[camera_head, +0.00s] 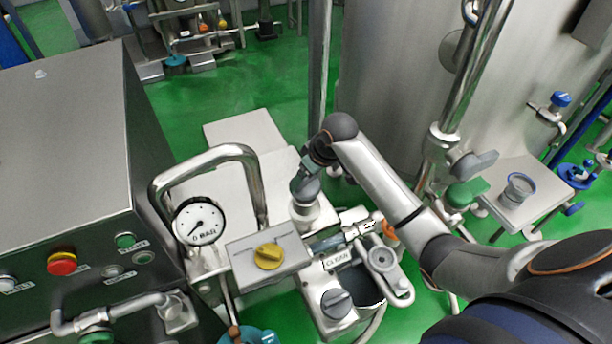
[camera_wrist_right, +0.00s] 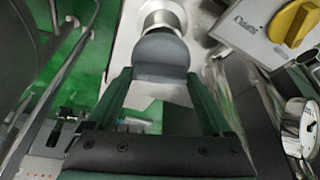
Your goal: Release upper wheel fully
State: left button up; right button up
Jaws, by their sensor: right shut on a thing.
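My right gripper (camera_head: 305,185) reaches down behind the gauge and the yellow knob. In the right wrist view its two dark green fingers (camera_wrist_right: 160,85) are closed around a grey rounded wheel (camera_wrist_right: 160,55). This appears to be the upper wheel. It sits on a pale metal stem (camera_wrist_right: 160,14). In the head view the grey wheel (camera_head: 306,190) shows partly below the gripper, above a pale fitting (camera_head: 304,215). The fingertips are partly hidden there. My left gripper is in neither view.
A pressure gauge (camera_head: 200,221) and a box with a yellow knob (camera_head: 269,256) stand in front of the wheel. A control cabinet (camera_head: 60,150) fills the left.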

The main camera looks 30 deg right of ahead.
jog(key=n, duration=0.2)
jog(key=n+y, duration=0.1)
jog(key=shift+w+d+r+n, duration=0.1)
jog(key=shift+d+n, duration=0.05)
jog(key=shift+n, duration=0.25)
jog(key=n+g, duration=0.1)
jog(key=n, duration=0.1)
jog(key=n+y, duration=0.1)
jog(key=n, duration=0.1)
jog(key=shift+w+n+g+y, duration=0.1)
jog(key=shift+n+g+y, duration=0.2)
jog(key=shift+g, duration=0.1)
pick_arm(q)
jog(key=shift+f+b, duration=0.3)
pick_arm(e)
jog(key=shift+w+n+g, duration=0.1)
jog(key=shift+n+g, duration=0.4)
jog(key=shift+n, duration=0.7)
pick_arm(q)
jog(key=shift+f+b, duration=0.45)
pick_arm(e)
jog(key=shift+n+g+y, duration=0.3)
jog(key=shift+n+g, duration=0.2)
jog(key=shift+n, duration=0.9)
jog(key=o, duration=1.1)
jog(key=shift+o, duration=0.2)
